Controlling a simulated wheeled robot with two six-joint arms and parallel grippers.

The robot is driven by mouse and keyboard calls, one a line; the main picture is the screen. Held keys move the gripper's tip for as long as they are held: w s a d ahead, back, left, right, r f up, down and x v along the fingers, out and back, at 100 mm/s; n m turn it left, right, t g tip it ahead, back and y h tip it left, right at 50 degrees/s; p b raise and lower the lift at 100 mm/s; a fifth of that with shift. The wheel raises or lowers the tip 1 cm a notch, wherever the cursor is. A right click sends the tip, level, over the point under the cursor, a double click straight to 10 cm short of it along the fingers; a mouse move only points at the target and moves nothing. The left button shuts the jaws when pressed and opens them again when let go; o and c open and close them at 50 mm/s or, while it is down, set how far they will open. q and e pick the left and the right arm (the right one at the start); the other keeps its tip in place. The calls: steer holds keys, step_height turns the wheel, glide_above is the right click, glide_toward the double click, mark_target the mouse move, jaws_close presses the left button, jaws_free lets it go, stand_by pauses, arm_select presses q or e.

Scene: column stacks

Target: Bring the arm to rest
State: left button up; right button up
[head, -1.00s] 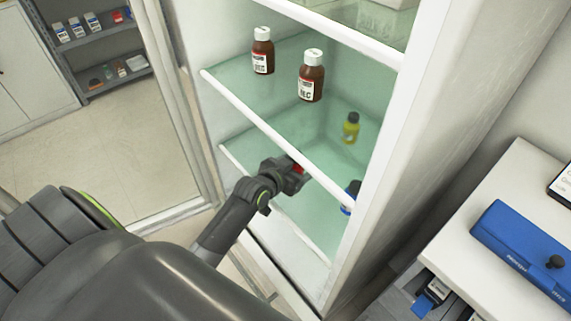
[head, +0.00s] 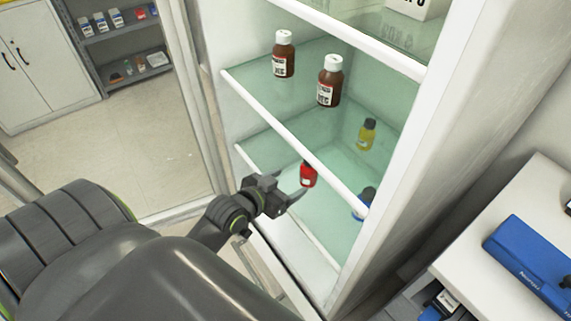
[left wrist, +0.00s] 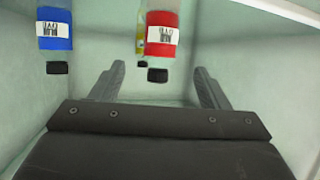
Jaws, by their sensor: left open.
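My left gripper (head: 291,193) is open and empty at the front edge of the cabinet's lower shelf. A red bottle (head: 308,175) with a white label stands on that shelf, just beyond the fingertips and apart from them. In the left wrist view, which looks upside down, the red bottle (left wrist: 161,35) shows ahead between the two open fingers (left wrist: 159,72). My right gripper is not in view.
A blue bottle (head: 360,208) stands right of the red one, partly hidden by the shelf edge. A yellow bottle (head: 367,135) is farther back. Two brown bottles (head: 283,54) (head: 329,81) stand on the upper shelf. A white counter with a blue case (head: 530,255) is at right.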

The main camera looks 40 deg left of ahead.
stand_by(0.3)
arm_select(q)
steer(key=s+a+f+n+g+y, duration=0.15)
steer(key=s+g, duration=0.35)
steer(key=s, duration=0.6)
steer(key=s+f+g+y, duration=0.25)
steer(key=s+g, duration=0.25)
steer(key=s, duration=0.5)
step_height(320, 180, down, 24)
steer(key=a+g+h+p, duration=0.1)
steer(key=a+p, duration=0.1)
steer(key=s+d+f+g+p, duration=0.1)
steer(key=s+f, duration=1.2)
steer(key=s, duration=0.2)
steer(key=shift+s+d+f+h+p, duration=0.2)
steer(key=shift+f+h+p, duration=0.1)
steer(key=shift+c, duration=0.2)
